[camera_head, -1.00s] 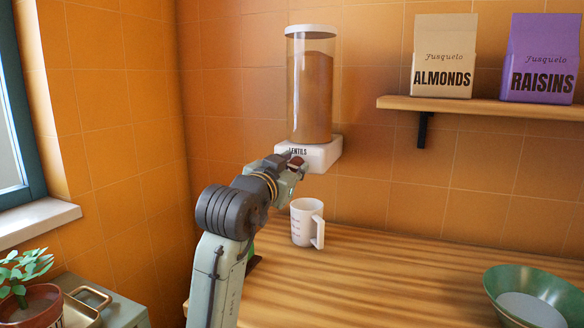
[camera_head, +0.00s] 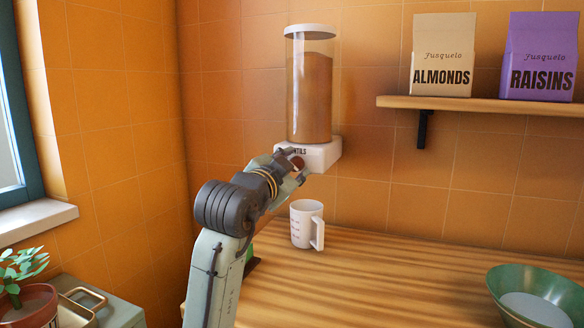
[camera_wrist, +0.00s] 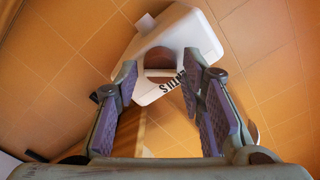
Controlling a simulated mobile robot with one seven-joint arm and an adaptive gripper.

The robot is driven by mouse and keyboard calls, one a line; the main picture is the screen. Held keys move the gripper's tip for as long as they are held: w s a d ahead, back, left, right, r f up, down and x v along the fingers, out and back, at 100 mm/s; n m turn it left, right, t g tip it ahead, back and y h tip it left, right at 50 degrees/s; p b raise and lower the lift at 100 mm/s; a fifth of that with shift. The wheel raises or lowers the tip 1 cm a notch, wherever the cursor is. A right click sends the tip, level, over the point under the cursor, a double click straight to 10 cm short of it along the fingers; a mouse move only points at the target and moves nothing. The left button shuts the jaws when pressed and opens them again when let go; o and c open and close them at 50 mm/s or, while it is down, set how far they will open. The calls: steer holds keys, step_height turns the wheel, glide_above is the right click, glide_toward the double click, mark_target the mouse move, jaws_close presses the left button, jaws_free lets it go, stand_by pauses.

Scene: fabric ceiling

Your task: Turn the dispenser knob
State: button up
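The lentils dispenser is a clear cylinder (camera_head: 311,98) of brown lentils on a white base (camera_head: 322,156), fixed to the wall. In the head view the knob (camera_head: 298,163) is partly hidden by my fingers. My gripper (camera_head: 293,166) is right at the base front. In the wrist view my gripper (camera_wrist: 160,73) is open, with one finger on each side of the knob and gaps showing. Whether a finger touches the knob cannot be told.
A white measuring mug (camera_head: 304,224) stands on the wooden counter (camera_head: 385,275) below the dispenser. A green bowl (camera_head: 537,295) is at the right front. A shelf (camera_head: 480,104) with almonds and raisins bags is at upper right. A potted plant (camera_head: 25,285) is at lower left.

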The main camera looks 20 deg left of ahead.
steer(key=shift+o, duration=0.7)
steer(key=shift+s, duration=0.1)
steer(key=s, duration=1.2)
steer(key=shift+a, duration=0.2)
steer(key=shift+w, duration=0.1)
stand_by(1.0)
